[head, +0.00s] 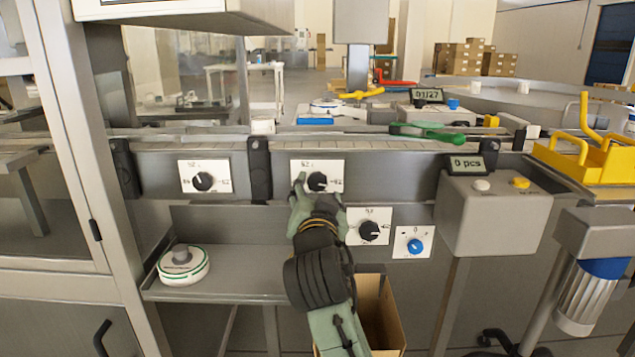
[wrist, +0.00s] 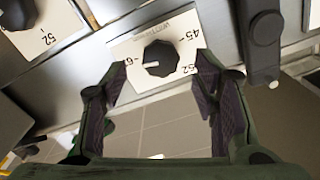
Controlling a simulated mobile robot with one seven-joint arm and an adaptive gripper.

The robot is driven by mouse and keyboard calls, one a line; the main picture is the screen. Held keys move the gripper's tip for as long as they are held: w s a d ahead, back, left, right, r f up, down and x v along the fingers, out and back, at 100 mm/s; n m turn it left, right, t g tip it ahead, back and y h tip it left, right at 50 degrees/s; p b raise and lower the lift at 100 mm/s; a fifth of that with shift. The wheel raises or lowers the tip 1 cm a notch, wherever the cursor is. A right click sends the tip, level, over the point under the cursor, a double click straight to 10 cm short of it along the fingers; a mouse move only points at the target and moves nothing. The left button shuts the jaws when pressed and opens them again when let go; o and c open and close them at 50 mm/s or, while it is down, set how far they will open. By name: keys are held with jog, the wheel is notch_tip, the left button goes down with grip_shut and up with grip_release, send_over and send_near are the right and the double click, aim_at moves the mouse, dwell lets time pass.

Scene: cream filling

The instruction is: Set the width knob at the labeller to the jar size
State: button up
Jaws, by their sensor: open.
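The black width knob (wrist: 160,58) sits on a white plate (wrist: 130,48) marked 45, 52 and a partly hidden number starting with 6. Its pale pointer mark points left, toward the 6 mark. In the head view this knob (head: 317,181) is on the grey front rail, partly behind my gripper (head: 316,197). In the wrist view the fingers of my gripper (wrist: 162,72) are open, one on each side of the knob, with gaps. I cannot tell how far the fingertips are from the plate.
Another black knob (head: 203,181) is on the rail to the left. A lower black knob (head: 369,230) and a blue knob (head: 415,246) are close on the right. A grey box with a display (head: 490,215) stands further right. A shelf (head: 225,290) holds a round white device (head: 184,265).

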aim_at(317, 184)
jog(key=shift+w, duration=1.5)
jog(key=c, duration=1.2)
jog(key=shift+o, duration=0.2)
